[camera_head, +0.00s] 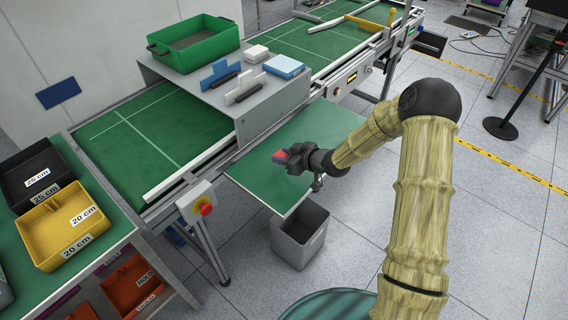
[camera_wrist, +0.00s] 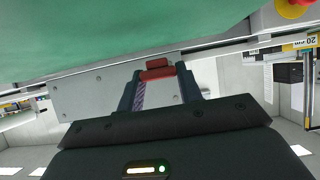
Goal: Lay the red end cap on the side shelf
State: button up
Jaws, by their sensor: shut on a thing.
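The red end cap (camera_head: 281,157) is held at the tip of my gripper (camera_head: 287,158). In the wrist view the red end cap (camera_wrist: 157,70) sits between the two dark fingers of my gripper (camera_wrist: 160,80), which is shut on it. Part of the cap is hidden by the fingers. The side shelf (camera_head: 338,122) is the flat green panel beside the conveyor frame. In the head view the cap appears over this shelf; I cannot tell the height of the gap. The visible shelf top is bare.
A grey raised stand (camera_head: 215,98) carries a green tray (camera_head: 195,47) and small white and blue pieces. A red stop button (camera_head: 206,209) is on the frame at left. A grey bin (camera_head: 299,238) stands below the shelf. A yellow 20 cm tray (camera_head: 66,222) is at far left.

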jog(key=shift+f, duration=1.85)
jog(key=shift+f, duration=0.1)
jog(key=o, duration=1)
jog(key=shift+c, duration=0.2)
jog(key=shift+d+r, duration=0.1)
jog(key=shift+r, duration=0.1)
jog(key=v, duration=1.2)
jog(key=shift+f, duration=0.1)
